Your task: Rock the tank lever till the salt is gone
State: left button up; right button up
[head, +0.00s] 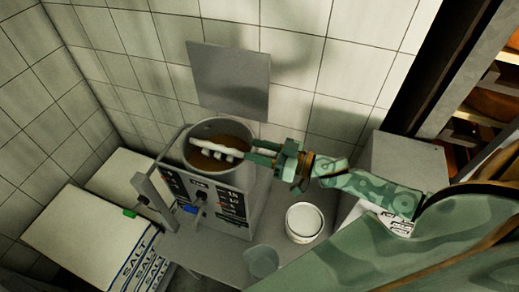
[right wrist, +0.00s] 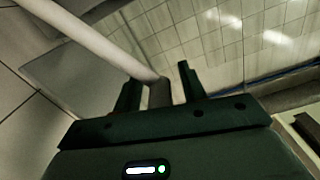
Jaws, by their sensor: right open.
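The grey round tank (head: 252,176) stands against the tiled wall with brown liquid (head: 203,161) inside. A white bar (head: 214,147) with stubby pieces along its side lies across the tank mouth; I take it for the lever, but cannot be sure. My right gripper (head: 253,153) reaches in from the right at the tank's rim, jaws open around the bar's right end. In the right wrist view, a white rod (right wrist: 85,35) runs to a grey stub (right wrist: 159,93) between the open fingers (right wrist: 157,78). I cannot make out salt in the liquid. My left gripper is not in view.
A control panel (head: 232,197) fronts the tank, with a grey upright bar (head: 154,200) at its left. Salt sacks (head: 140,266) lie lower left. A white tub (head: 304,222) and a translucent cup (head: 262,261) stand right of the tank. A grey plate (head: 229,78) is on the wall.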

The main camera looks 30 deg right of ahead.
jog(key=shift+s, duration=0.1)
grip_shut()
jog(key=shift+w+d+r+m+p, duration=0.4)
jog(key=shift+m+p, duration=0.1)
jog(key=shift+p, duration=0.15)
jog(key=w+d+f+m, duration=0.1)
jog(key=w+d+m, duration=0.5)
jog(key=d+m, duration=0.1)
jog(key=shift+w+d+m, duration=0.4)
jog(key=shift+d, duration=0.2)
jog(key=shift+f, duration=0.15)
jog(key=shift+c, duration=0.7)
grip_release()
jog(key=shift+o, duration=0.7)
jog(key=shift+w, duration=0.1)
